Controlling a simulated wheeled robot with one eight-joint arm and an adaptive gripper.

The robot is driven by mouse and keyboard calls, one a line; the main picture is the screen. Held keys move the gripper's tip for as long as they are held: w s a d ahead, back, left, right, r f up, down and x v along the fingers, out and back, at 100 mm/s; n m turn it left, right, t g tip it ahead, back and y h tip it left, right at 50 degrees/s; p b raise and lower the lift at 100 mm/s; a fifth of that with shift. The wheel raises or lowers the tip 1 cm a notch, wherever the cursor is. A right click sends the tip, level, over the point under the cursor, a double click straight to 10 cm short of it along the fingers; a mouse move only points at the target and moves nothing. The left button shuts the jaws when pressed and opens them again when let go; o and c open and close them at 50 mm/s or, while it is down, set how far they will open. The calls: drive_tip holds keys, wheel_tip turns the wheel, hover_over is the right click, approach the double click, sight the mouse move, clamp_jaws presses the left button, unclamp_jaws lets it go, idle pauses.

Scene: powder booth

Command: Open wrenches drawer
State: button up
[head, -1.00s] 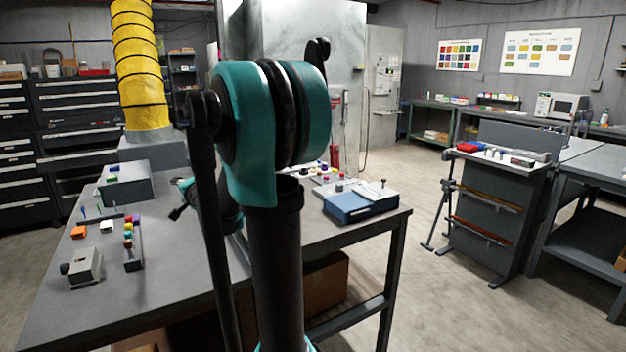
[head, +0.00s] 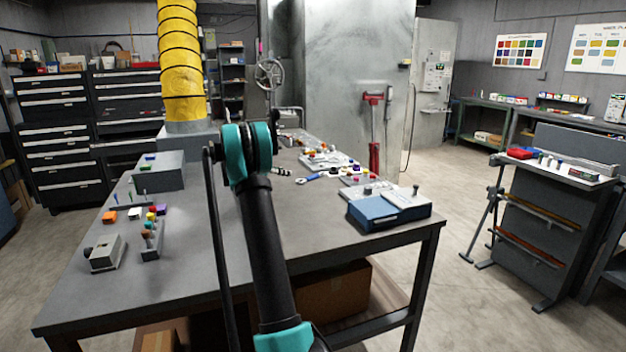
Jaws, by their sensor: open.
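A dark drawer cabinet (head: 62,140) stands at the back left, with several drawers stacked and light handle strips. A second dark drawer cabinet (head: 125,110) stands to its right, partly hidden by the yellow duct. Any labels are too small to read, so I cannot tell which drawer is the wrenches drawer. My arm rises in the middle of the view with its teal joint over the table. My gripper is not visible. The cabinets are well beyond the table, far from my arm.
A grey table (head: 190,275) fills the middle, holding small coloured parts, a blue box (head: 388,212) and a blue-ended tool (head: 310,178). A yellow duct (head: 180,60) hangs behind it. A grey cart (head: 545,235) stands right. Floor is open at left and between table and cart.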

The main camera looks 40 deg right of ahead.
sight(309, 177)
drive_tip(key=x, duration=1.7)
drive_tip(key=shift+d+f, duration=0.1)
drive_tip(key=shift+f, duration=0.05)
clamp_jaws()
